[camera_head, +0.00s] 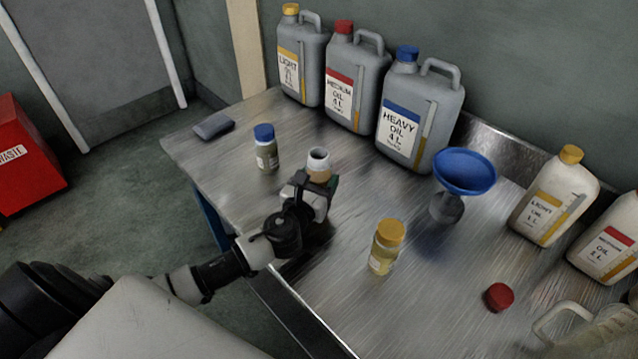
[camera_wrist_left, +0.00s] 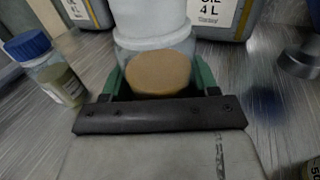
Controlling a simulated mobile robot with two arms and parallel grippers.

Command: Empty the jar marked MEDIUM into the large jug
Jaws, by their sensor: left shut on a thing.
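My left gripper (camera_head: 318,190) is shut on an open jar (camera_head: 318,160) with a pale neck, no cap and brownish-orange contents. The jar looks roughly upright over the near left part of the metal table; I cannot tell whether it touches the table. In the left wrist view the jar (camera_wrist_left: 155,48) sits between the green-edged fingers (camera_wrist_left: 160,88); no marking on it can be read. A loose red cap (camera_head: 498,297) lies on the table at right. My right gripper is not in view.
A blue-capped jar (camera_head: 266,147) and a yellow-capped jar (camera_head: 386,247) stand near the held jar. Large grey canisters (camera_head: 357,88) line the back. A blue funnel (camera_head: 464,172) and white oil bottles (camera_head: 556,198) stand at right. A dark object (camera_head: 213,126) lies at far left.

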